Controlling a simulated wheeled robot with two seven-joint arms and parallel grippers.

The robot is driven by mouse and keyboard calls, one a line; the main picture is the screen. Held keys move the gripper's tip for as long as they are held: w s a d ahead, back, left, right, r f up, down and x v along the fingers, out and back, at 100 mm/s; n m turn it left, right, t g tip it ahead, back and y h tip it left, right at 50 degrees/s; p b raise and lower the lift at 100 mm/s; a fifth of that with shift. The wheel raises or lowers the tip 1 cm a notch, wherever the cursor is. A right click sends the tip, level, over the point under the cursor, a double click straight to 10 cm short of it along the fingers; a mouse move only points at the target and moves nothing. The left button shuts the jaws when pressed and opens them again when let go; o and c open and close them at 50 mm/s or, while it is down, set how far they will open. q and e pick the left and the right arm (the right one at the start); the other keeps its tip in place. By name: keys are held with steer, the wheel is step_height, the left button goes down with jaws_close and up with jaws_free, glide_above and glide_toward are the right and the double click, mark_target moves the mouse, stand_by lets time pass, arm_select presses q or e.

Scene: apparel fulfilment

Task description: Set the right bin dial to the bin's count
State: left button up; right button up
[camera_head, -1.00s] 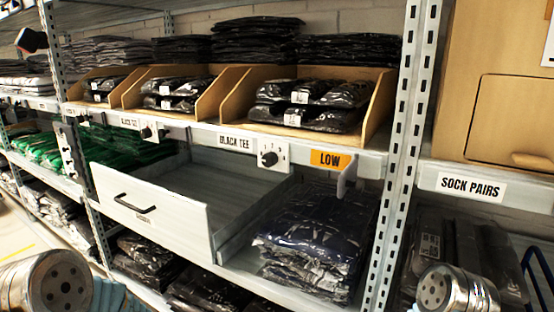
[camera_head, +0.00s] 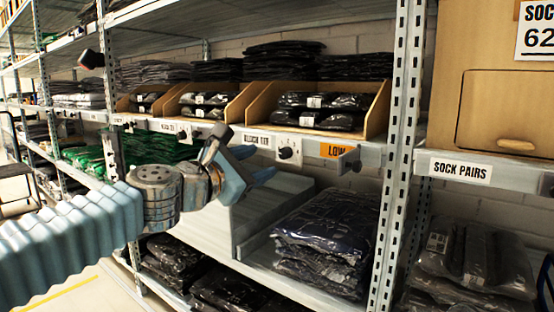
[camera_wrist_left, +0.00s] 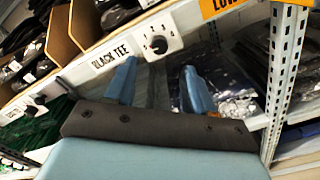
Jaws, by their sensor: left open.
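The right bin (camera_head: 380,110) is an open wooden bin with two stacked black bagged shirts (camera_head: 320,111) showing in it. Its dial (camera_head: 288,152), a dark knob on a white plate, sits on the shelf edge below, between the BLACK TEE label (camera_head: 257,140) and the orange LOW tag (camera_head: 337,151). The dial also shows in the left wrist view (camera_wrist_left: 157,44); its exact setting is too small to read. My left gripper (camera_head: 262,170) is open and empty, below and slightly left of the dial. In the wrist view its fingers (camera_wrist_left: 160,82) point toward the dial, apart from it.
Bagged dark clothes (camera_head: 325,235) lie on the shelf below. A perforated upright (camera_head: 397,170) stands to the right, beside the SOCK PAIRS label (camera_head: 461,171).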

mark_target(282, 154)
arm_select(q)
steer(key=x, duration=0.7)
steer(key=shift+w+d, duration=0.1)
steer(key=shift+w, duration=0.05)
steer(key=shift+c, duration=0.2)
jaws_close()
